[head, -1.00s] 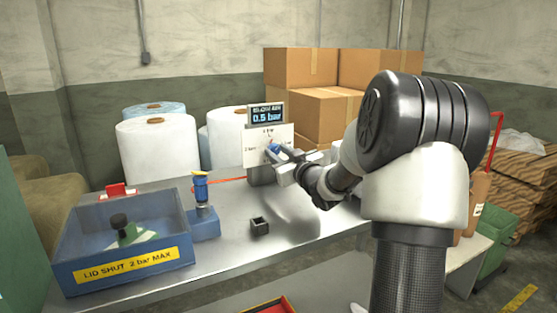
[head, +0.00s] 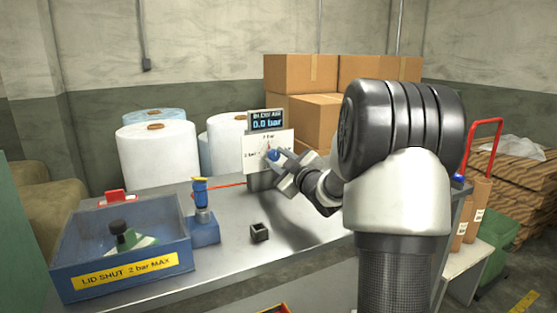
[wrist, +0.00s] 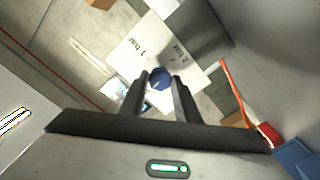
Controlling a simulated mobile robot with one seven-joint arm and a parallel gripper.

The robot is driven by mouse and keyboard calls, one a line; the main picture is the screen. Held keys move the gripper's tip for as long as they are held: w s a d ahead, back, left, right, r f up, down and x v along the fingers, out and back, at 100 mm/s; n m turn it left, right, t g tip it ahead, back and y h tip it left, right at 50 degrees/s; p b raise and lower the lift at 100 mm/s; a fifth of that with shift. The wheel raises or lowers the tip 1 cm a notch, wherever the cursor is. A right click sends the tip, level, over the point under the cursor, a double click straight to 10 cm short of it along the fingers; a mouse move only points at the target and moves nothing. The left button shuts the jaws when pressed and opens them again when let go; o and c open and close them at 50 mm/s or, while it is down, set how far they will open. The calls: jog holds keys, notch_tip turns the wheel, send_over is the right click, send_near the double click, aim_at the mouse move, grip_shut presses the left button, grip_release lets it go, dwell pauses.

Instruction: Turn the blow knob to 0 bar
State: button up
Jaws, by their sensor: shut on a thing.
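The blue blow knob (head: 273,155) sits on the front of a white dial plate (head: 257,143) marked in bar. A small display (head: 266,120) above the plate reads 0.0 bar. My gripper (head: 278,160) reaches the plate from the right and is shut on the knob. In the wrist view the knob (wrist: 159,79) shows between the two dark fingers (wrist: 158,92), in front of the plate (wrist: 172,52) with its "1 bar" and "2 bar" marks. The 0 mark is not readable there.
White rolls (head: 158,160) and cartons (head: 300,72) are behind.

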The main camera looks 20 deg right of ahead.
jog(key=o, duration=1)
jog(key=shift+o, duration=0.2)
jog(key=shift+s, duration=0.1)
jog(key=s+p, duration=0.2)
jog(key=s, duration=1.5)
jog(key=shift+s+d, duration=0.15)
jog(key=shift+d, duration=0.2)
jog(key=shift+r, duration=0.1)
